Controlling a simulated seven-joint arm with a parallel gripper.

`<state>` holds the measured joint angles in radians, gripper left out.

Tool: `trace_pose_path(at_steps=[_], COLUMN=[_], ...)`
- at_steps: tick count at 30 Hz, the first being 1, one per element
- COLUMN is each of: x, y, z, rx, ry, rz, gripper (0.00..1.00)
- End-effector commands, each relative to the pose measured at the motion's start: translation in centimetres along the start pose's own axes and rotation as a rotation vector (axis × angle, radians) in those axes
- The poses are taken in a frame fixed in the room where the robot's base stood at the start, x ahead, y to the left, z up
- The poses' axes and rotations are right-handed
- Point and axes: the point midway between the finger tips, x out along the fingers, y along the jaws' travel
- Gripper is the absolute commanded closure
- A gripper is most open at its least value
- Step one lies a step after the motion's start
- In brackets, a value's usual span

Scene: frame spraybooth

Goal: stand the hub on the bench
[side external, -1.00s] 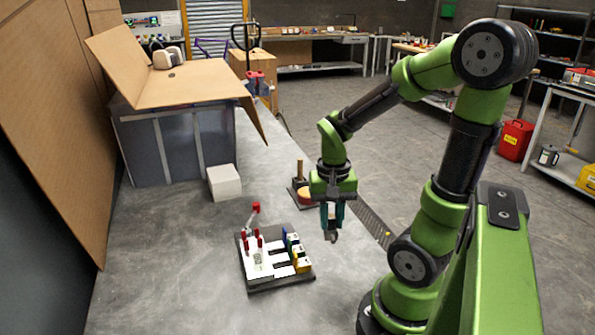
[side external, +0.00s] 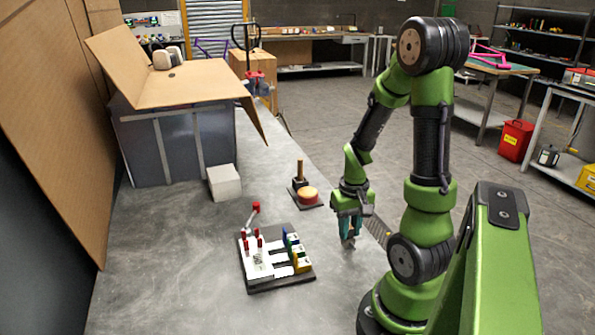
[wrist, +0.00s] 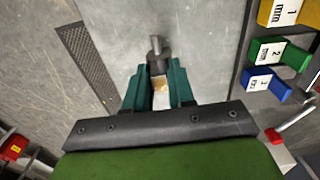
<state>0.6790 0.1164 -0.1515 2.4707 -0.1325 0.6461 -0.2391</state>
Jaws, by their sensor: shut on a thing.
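The hub (side external: 348,243) is a small grey metal piece with a thin axle. It shows beyond the fingertips in the wrist view (wrist: 156,57), its axle pointing away from my gripper. My gripper (side external: 350,232) points down over the grey bench (side external: 340,285), right of the gauge board. Its teal fingers are shut on the hub, also in the wrist view (wrist: 160,84). The hub is low, close to the bench surface; I cannot tell whether it touches. The fingers hide part of it.
A board with coloured numbered blocks (side external: 280,286) and a red-tipped clamp lies left of my gripper. A pad with an orange dome and wooden post (side external: 307,196) stands behind. A white block (side external: 224,183) sits farther back.

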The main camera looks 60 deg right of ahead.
Motion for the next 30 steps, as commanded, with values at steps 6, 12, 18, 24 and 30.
trace_pose_path(at_steps=[6, 12, 18, 24, 30], x=[0.95, 1.04, 1.21, 1.20, 0.75], y=[0.01, 0.01, 0.00, 0.00, 0.00], z=[-0.03, -0.01, 0.00, 0.00, -0.05], rx=[0.001, 0.001, 0.001, 0.001, 0.001], ry=[0.002, 0.001, 0.001, 0.001, 0.003], rz=[0.000, 0.000, 0.000, 0.000, 0.000], gripper=[1.00, 1.00, 0.57, 0.51, 0.51])
